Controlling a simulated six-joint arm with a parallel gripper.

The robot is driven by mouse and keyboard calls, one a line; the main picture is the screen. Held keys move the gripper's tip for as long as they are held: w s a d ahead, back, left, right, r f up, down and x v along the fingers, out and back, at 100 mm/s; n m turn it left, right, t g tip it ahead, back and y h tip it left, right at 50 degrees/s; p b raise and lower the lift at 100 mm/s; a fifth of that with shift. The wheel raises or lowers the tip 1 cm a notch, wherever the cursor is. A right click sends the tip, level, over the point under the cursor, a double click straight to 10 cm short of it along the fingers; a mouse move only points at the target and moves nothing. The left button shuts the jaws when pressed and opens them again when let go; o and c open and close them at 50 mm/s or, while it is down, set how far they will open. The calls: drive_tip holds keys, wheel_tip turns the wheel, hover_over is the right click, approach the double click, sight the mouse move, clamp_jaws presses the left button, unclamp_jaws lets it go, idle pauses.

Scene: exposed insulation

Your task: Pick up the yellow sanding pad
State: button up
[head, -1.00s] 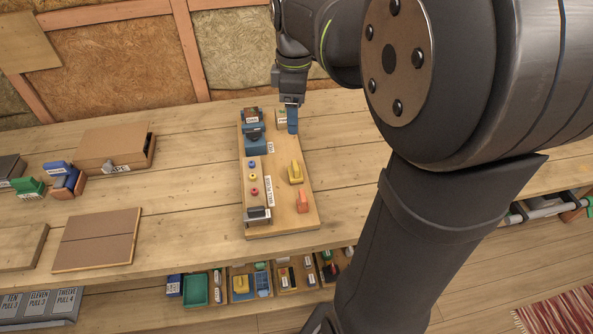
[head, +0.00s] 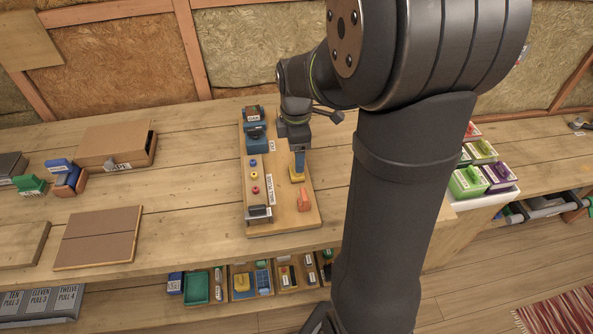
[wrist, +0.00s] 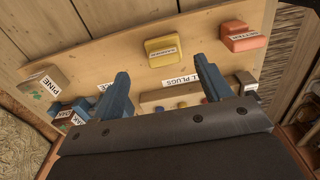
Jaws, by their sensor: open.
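The yellow sanding pad (head: 296,178) lies on the wooden board (head: 282,222), on its right side. In the wrist view the yellow sanding pad (wrist: 161,52) shows a white label and sits beyond the fingertips, between their lines. My gripper (head: 299,165) is over the pad in the head view and hides part of it. In the wrist view my gripper (wrist: 161,70) has its two blue fingers spread, with nothing held between them. Whether a finger touches the pad cannot be told.
An orange pad (head: 304,200) lies just in front of the yellow one on the board. Small plugs (head: 254,176) and a labelled dark block (head: 258,213) line the board's left side. A blue item (head: 256,140) stands at the back.

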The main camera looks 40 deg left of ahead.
sight(295, 178)
drive_tip(key=shift+s+d+f, duration=0.1)
drive_tip(key=shift+f, duration=1.3)
drive_tip(key=shift+s+d+f, duration=0.1)
drive_tip(key=shift+f, duration=1.25)
drive_tip(key=shift+c, duration=0.4)
drive_tip(key=c, duration=1)
